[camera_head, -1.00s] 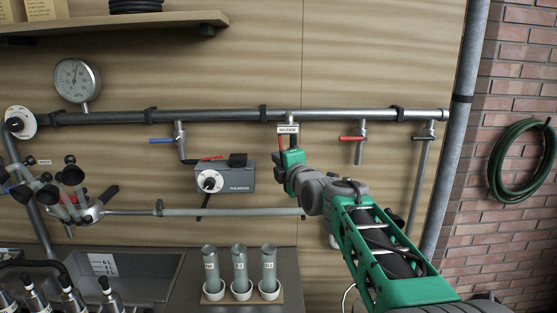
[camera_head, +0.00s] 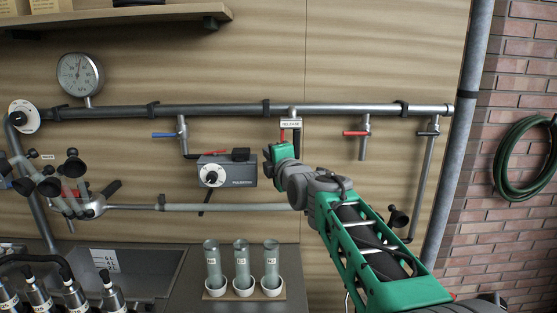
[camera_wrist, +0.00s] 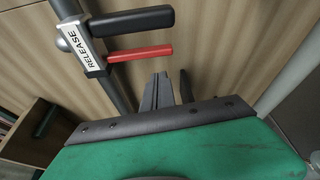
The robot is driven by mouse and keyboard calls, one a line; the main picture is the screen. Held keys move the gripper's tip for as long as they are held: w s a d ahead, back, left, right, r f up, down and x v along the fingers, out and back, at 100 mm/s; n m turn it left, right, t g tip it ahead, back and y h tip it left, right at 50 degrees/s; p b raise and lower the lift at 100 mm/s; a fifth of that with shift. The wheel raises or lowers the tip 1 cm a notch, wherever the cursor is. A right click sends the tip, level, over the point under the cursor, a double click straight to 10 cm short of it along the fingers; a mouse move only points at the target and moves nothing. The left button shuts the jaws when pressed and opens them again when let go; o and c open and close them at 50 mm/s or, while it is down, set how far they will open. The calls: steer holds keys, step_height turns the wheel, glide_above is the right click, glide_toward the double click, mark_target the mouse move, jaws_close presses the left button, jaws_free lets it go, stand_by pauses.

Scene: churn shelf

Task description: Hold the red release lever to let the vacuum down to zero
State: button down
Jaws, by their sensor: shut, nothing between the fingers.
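The red release lever (camera_wrist: 140,53) sticks out sideways beside the white RELEASE label (camera_wrist: 85,50) in the wrist view. A black handle (camera_wrist: 132,20) runs alongside it. In the head view the label (camera_head: 291,124) hangs below the pipe, with the red lever (camera_head: 283,136) under it, partly hidden by my gripper. My gripper (camera_wrist: 168,88) is shut and empty. Its fingertips are close to the red lever in the wrist view, apart from it in the picture; I cannot tell the depth gap. The round vacuum gauge (camera_head: 79,75) is at upper left; its needle points near the top.
The metal pipe (camera_head: 350,109) runs across the wall. A blue-handled valve (camera_head: 165,135) and another red-handled valve (camera_head: 356,133) hang from it. The grey pulsator box (camera_head: 228,172) is left of my gripper. Three tubes (camera_head: 242,263) stand on the counter below.

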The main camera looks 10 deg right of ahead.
steer(key=b+v, duration=0.2)
steer(key=v, duration=0.7)
steer(key=shift+s+a, duration=0.25)
steer(key=shift+s, duration=0.2)
steer(key=shift+f, duration=0.1)
steer(key=s+d+f+m+g+h+p, duration=0.1)
steer(key=s+d+f+m+g+p, duration=0.1)
steer(key=s+f+m+g, duration=0.5)
steer(key=s+d+f+m+g+h+p, duration=0.2)
steer(key=s+f+m+g, duration=0.5)
steer(key=s+f+m, duration=0.7)
steer(key=s+f+p, duration=0.1)
steer(key=s+f, duration=0.6)
steer(key=shift+s+f+h, duration=0.3)
steer(key=shift+f, duration=0.05)
steer(key=shift+d, duration=0.15)
